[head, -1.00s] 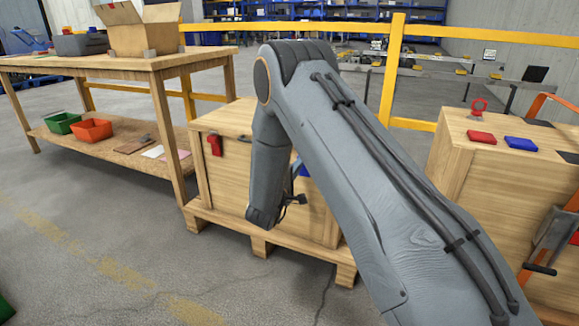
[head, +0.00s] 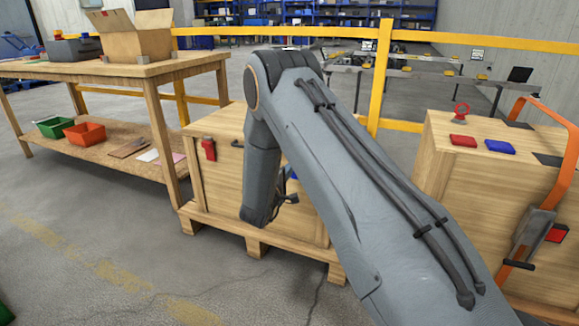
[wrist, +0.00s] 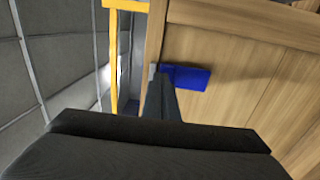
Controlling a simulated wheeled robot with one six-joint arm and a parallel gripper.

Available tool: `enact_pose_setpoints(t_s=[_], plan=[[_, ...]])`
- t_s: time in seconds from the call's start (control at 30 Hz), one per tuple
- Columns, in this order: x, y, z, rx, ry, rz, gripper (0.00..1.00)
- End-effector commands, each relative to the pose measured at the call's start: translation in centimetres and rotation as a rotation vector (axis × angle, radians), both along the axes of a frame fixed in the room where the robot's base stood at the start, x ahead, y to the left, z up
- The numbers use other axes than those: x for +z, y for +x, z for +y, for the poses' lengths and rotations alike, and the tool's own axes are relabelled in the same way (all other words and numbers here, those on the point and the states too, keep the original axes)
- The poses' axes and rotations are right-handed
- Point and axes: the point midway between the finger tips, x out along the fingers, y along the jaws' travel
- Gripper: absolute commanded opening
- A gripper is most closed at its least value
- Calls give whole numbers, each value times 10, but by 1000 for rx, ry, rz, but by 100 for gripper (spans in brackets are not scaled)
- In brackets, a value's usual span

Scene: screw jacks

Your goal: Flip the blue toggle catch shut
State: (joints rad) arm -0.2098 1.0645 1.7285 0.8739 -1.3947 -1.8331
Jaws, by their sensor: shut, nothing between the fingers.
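The blue toggle catch (wrist: 190,77) shows in the wrist view as a flat blue plate on the wooden crate face, near the crate's edge. My gripper (wrist: 154,72) is shut and empty, with its narrow fingertips at the left end of the blue plate. I cannot tell whether they touch it. The wrist housing fills the bottom of the wrist view. A red catch (head: 209,149) sits at the upper left of the same wooden crate (head: 225,190), beside a dark handle.
The crate stands on a wooden pallet (head: 256,248). A workbench (head: 120,68) with a cardboard box stands at left. A yellow rail (head: 380,75) runs behind.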

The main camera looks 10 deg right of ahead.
Motion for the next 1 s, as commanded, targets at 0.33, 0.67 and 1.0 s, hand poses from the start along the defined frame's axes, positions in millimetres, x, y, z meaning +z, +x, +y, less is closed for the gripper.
enact_pose_setpoints(t_s=[0.33,0.67,1.0], plan=[[0,-58,52,13,-1,13,0],[0,-91,75,10,-1,13,0],[25,-75,130,198,382,59,0]])
